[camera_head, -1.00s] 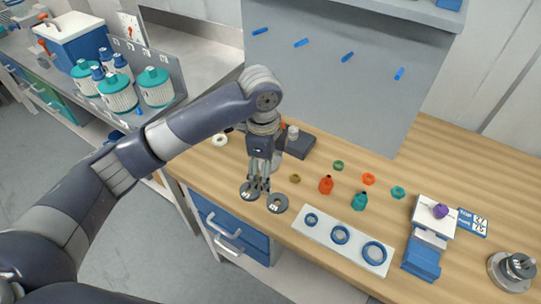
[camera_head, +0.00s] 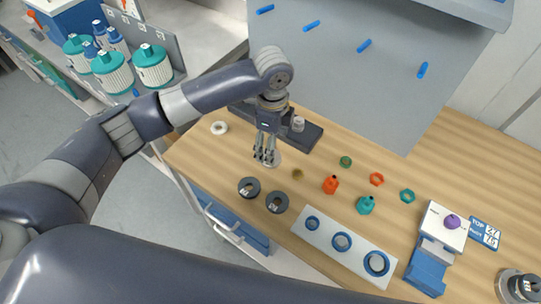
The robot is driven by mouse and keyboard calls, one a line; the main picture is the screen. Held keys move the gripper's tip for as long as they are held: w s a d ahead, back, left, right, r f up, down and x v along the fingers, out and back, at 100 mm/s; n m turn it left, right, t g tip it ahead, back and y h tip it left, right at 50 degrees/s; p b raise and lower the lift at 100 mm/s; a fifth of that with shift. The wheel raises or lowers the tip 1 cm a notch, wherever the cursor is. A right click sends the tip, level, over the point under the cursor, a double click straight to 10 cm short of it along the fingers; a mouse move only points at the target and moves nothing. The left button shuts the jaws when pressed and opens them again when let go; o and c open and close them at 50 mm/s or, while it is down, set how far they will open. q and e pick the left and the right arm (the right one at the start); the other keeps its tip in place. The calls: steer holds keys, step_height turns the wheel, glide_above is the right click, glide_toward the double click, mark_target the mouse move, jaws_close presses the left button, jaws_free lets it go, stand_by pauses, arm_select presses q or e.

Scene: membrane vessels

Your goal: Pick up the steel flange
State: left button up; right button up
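A pale silver disc (camera_head: 276,161), which looks like the steel flange, shows partly behind the fingers of my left gripper (camera_head: 266,161). The gripper points down over the wooden bench at the disc. The fingers look close together, but I cannot tell whether they are open or shut, or whether they touch the disc. Two dark grey ring-shaped discs with light marks, a left one (camera_head: 249,187) and a right one (camera_head: 277,202), lie near the bench's front edge, apart from the gripper. My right gripper is not in view.
A white ring (camera_head: 219,128) lies left. A dark block (camera_head: 308,136) stands behind the gripper. A grey pegboard panel (camera_head: 390,80) rises behind.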

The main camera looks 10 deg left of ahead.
arm_select(q)
step_height(320, 180, down, 4)
steer(key=shift+s+d+f+p, duration=0.15)
steer(key=shift+f+p, duration=0.1)
steer(key=shift+p, duration=0.5)
steer(key=shift+f, duration=0.3)
steer(key=shift+c, duration=0.9)
steer(key=c, duration=0.9)
steer(key=shift+c, duration=1.2)
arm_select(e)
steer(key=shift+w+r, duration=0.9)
